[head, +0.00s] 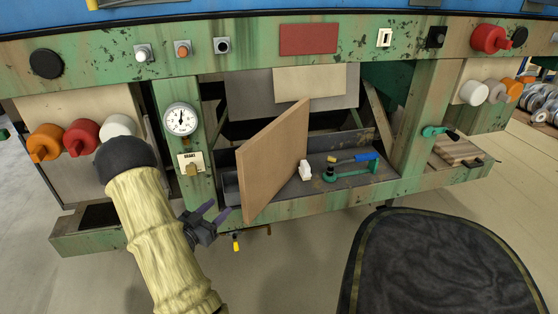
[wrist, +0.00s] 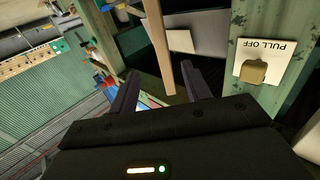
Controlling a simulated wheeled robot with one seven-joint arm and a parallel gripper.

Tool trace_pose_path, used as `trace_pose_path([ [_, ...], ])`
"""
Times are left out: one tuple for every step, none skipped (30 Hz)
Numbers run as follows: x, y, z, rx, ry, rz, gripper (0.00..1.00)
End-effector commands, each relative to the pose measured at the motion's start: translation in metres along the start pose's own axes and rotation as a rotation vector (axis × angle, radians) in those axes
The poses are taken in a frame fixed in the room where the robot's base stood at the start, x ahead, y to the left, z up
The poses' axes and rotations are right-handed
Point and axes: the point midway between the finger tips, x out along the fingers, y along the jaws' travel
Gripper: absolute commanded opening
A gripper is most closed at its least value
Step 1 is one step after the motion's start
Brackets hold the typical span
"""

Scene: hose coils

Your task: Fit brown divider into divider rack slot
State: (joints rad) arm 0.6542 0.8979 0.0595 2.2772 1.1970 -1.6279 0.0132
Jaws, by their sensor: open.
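The brown divider (head: 272,165) is a flat wooden panel standing upright, slightly skewed, on the shelf of the green bench in the head view. In the wrist view it is a narrow brown strip (wrist: 158,42) seen nearly edge-on, beyond and between the fingertips. My gripper (head: 219,211) is open and empty just left of the divider's lower near edge. Its two dark fingers (wrist: 161,72) are spread apart in the wrist view, and I see no contact with the panel. A dark grey box-like part (head: 230,188), possibly the divider rack, is partly hidden behind the divider. I cannot make out a slot.
A white block (head: 305,171), a green clamp-like tool (head: 348,174) and a blue-handled tool (head: 367,156) lie right of the divider. A green post with a gauge (head: 181,120) and a "PULL OFF" plate (wrist: 267,60) stands close by. A dark seat (head: 440,265) occupies the right foreground.

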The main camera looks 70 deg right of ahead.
Motion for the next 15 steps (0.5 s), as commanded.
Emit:
trace_pose_path([
  [0.001,0.0,0.0,0.0,0.0,0.0,0.48],
  [0.002,0.0,0.0,0.0,0.0,0.0,0.48],
  [0.004,0.0,0.0,0.001,-0.001,0.001,0.48],
  [0.006,0.001,0.001,0.002,-0.001,0.002,0.48],
  [0.009,0.001,0.001,0.002,-0.001,0.003,0.48],
  [0.014,0.001,0.001,0.002,0.0,0.003,0.48],
  [0.019,0.001,0.001,0.002,0.0,0.004,0.48],
  [0.024,0.001,0.002,0.002,0.0,0.005,0.48],
  [0.031,0.001,0.002,0.003,0.0,0.004,0.48],
  [0.036,0.001,0.002,0.003,0.0,0.005,0.48],
  [0.042,0.001,0.002,0.003,0.0,0.004,0.48],
  [0.049,0.001,0.002,0.003,-0.001,0.005,0.48],
  [0.054,0.001,0.002,0.003,0.0,0.004,0.48],
  [0.06,0.001,0.002,0.003,0.0,0.005,0.48],
  [0.067,0.001,0.002,0.004,0.0,0.004,0.48],
])
